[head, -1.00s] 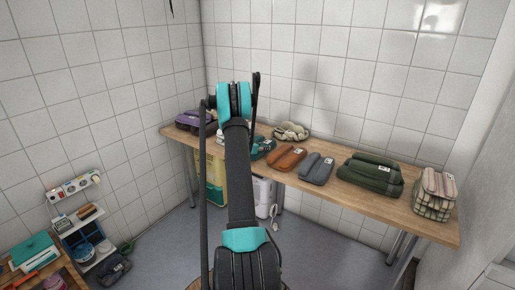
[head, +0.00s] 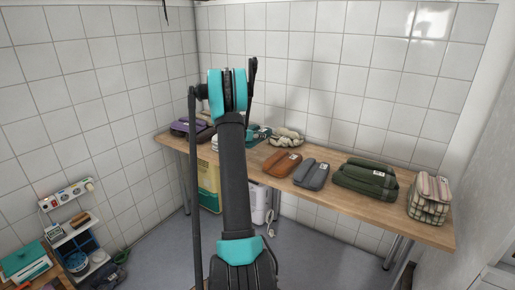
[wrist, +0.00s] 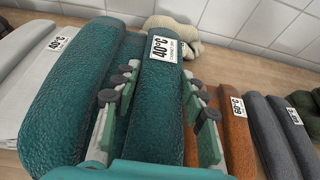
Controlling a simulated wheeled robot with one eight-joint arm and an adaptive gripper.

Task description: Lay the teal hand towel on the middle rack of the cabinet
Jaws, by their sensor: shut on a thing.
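The teal hand towel (wrist: 160,105) is a folded bundle of two thick rolls with a 40°C tag; it fills the middle of the wrist view. My gripper (wrist: 157,103) is shut on its right-hand roll, one finger in the groove between the rolls and the other on the outer side. In the head view part of the teal towel (head: 259,134) shows beside my arm, seemingly a little above the table; the gripper is hidden behind the arm. A small shelf unit (head: 75,236) stands at lower left, perhaps the cabinet; its racks are only partly visible.
The wooden table (head: 355,212) also holds orange (head: 282,163), grey (head: 311,173), dark green (head: 366,178), checked (head: 429,200), beige (head: 288,136) and purple (head: 190,128) bundles. A pale cloth (wrist: 28,65) lies left of the teal towel.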

